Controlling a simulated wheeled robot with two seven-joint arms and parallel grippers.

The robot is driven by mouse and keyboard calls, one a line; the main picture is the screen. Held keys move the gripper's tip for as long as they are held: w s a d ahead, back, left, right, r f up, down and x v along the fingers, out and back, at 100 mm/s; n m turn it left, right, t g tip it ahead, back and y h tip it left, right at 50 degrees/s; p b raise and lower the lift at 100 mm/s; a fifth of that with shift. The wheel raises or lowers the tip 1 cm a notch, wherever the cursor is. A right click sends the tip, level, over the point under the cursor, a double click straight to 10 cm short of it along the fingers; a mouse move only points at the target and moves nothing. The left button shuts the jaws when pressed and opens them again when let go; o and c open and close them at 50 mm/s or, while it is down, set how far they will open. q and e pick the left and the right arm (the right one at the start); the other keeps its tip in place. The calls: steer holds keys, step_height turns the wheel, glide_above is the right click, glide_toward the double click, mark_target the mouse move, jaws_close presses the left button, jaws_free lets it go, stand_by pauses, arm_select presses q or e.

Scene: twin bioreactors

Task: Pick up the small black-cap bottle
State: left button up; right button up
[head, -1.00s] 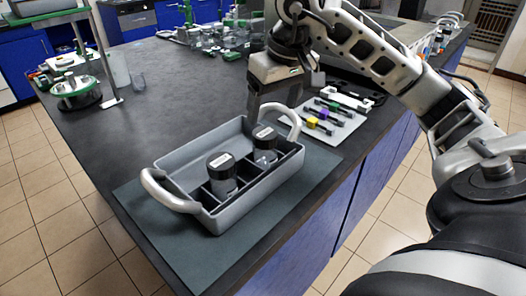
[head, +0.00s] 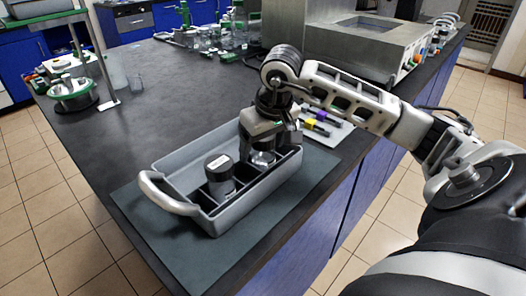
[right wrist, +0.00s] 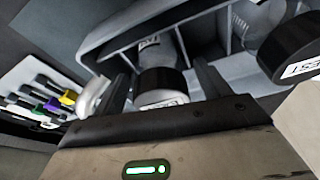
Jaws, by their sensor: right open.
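A grey tray (head: 232,212) with light handles holds two black-cap bottles in its divided compartments. One bottle (head: 220,176) stands in the nearer left part; its labelled cap shows at the right of the wrist view (right wrist: 292,47). The other bottle (head: 262,158) stands in the right part, partly hidden under my right gripper (head: 262,150). In the right wrist view this bottle's black cap (right wrist: 163,84) lies between the two open fingers of my right gripper (right wrist: 164,85). I cannot tell whether a finger touches it. My left gripper is out of view.
The tray rests on a dark mat (head: 150,215) near the table edge. A white board (head: 335,131) with small coloured-grip pieces lies just beyond the tray's right end. Glassware (head: 215,38) and a metal box (head: 360,40) stand farther back. The table's left middle is clear.

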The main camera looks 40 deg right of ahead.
steer(key=c, duration=1.1)
steer(key=shift+c, duration=0.2)
steer(key=shift+r, duration=0.15)
